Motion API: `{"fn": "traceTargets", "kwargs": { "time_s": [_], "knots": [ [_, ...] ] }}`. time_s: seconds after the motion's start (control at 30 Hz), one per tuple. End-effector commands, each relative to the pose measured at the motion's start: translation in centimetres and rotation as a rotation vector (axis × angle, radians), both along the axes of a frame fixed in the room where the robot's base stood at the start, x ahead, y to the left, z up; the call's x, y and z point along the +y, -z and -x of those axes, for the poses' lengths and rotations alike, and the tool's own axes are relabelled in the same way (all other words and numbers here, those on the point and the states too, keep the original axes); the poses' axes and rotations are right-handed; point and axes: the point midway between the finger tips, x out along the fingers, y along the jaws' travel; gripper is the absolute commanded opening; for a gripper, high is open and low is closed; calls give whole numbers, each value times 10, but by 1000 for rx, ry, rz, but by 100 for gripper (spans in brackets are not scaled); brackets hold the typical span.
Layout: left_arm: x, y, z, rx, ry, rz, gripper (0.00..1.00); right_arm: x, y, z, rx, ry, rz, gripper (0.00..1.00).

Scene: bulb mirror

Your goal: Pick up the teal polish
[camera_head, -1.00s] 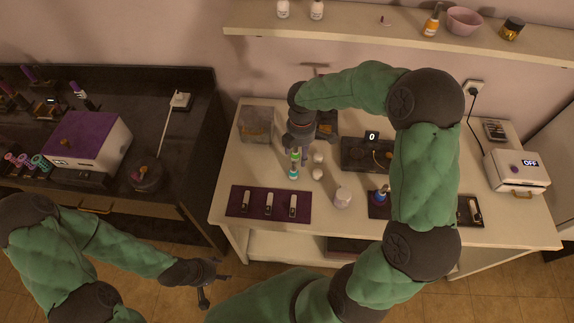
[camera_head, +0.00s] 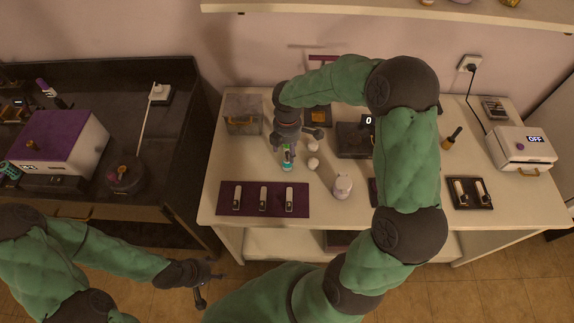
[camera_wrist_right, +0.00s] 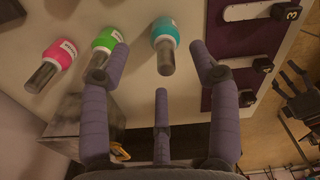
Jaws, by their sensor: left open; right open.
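The teal polish (camera_wrist_right: 165,32) stands on the beige table and shows near the top of the right wrist view, between the spread fingertips. Its dark cap points toward the palm. In the head view it is a small teal spot (camera_head: 289,168) just below my right gripper (camera_head: 287,152), partly hidden by it. My right gripper (camera_wrist_right: 158,55) is open with nothing held. A green polish (camera_wrist_right: 105,42) is close beside the left finger, and a pink polish (camera_wrist_right: 62,53) stands further left. My left gripper (camera_head: 207,284) is open and empty, low in front of the dark cabinet.
A purple tray with numbered slots (camera_head: 272,210) lies in front of the polishes. White round-topped items (camera_head: 313,163) stand to the right. A grey box (camera_head: 243,115) is behind left. A white machine marked OFF (camera_head: 521,146) is at the far right.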

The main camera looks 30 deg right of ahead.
Motion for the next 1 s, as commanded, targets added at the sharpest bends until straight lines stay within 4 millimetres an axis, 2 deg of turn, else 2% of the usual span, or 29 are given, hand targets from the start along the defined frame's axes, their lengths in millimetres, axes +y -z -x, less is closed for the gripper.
{"fn": "traceTargets", "kwargs": {
  "time_s": [0.03, 0.1, 0.37, 0.63, 0.9, 0.93, 1.0],
  "knots": [
    [0, 5, 0, 0, 0, 0, 58, 0, 12, 1, 3, 0, 0, 62],
    [0, 8, 0, 0, 0, 0, 58, 0, 21, 1, 3, 0, 0, 62],
    [0, 14, 0, 0, 0, 0, 58, 1, 37, 2, 2, 0, 0, 62],
    [0, 32, 0, 0, 0, 0, 58, 4, 74, 6, 3, 1, -1, 62],
    [0, 32, 0, 0, 0, 0, 58, 4, 78, 6, 0, 0, -1, 62],
    [0, 32, 0, 0, 0, 0, 58, 4, 78, 6, 0, 0, -1, 59],
    [0, 32, 0, 0, 0, 0, 58, 4, 78, 6, 0, 0, -1, 39]
  ]
}}
